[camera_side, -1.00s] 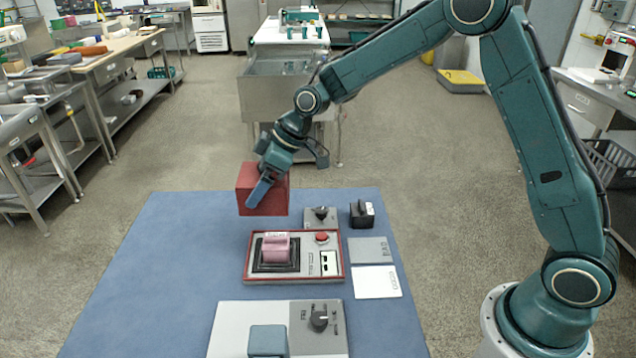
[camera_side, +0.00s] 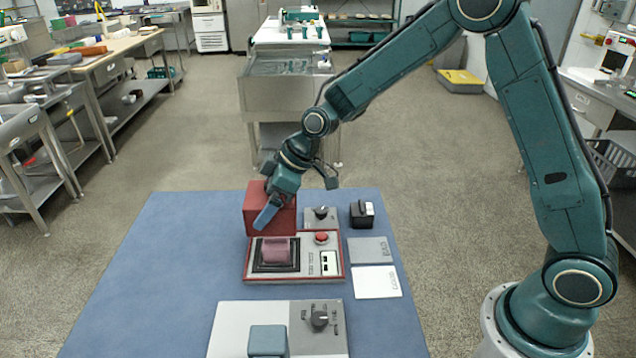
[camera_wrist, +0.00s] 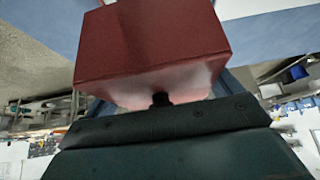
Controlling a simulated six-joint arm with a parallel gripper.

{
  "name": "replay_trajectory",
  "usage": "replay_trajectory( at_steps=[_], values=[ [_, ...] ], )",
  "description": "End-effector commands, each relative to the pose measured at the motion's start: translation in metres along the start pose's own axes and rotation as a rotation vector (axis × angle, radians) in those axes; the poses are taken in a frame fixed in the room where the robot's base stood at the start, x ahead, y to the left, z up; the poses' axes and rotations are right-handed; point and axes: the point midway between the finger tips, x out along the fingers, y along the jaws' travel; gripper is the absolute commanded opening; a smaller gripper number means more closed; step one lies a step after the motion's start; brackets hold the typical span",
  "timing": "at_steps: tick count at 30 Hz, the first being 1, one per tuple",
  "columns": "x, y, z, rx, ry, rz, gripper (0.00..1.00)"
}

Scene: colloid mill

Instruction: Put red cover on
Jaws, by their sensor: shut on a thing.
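The red cover (camera_side: 262,205) is a box-shaped piece at the back of the blue table, just behind the pink block. My gripper (camera_side: 268,214) is shut on the red cover; its blue finger lies across the cover's near side. In the wrist view the red cover (camera_wrist: 150,45) fills the upper middle in front of the gripper. The pink block (camera_side: 276,250) sits in a black frame on the left of a red-edged panel (camera_side: 330,274). The cover's lower edge is close to the panel's back edge; I cannot tell if they touch.
A red button (camera_side: 321,238) is on the panel's right. A grey knob plate (camera_side: 318,222) and a black block (camera_side: 362,214) stand behind and right. Grey and white cards (camera_side: 376,282) lie right. A panel with a knob (camera_side: 319,319) is in front. The mat's left (camera_side: 165,270) is clear.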

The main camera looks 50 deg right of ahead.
Motion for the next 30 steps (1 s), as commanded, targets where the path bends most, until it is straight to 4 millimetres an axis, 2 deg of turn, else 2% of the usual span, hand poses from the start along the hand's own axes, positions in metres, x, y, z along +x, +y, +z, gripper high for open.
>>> replay_trajectory(
  at_steps=[30],
  values=[
    [0.06,0.0,0.039,0.0,-0.002,-0.001,0.68]
  ],
)
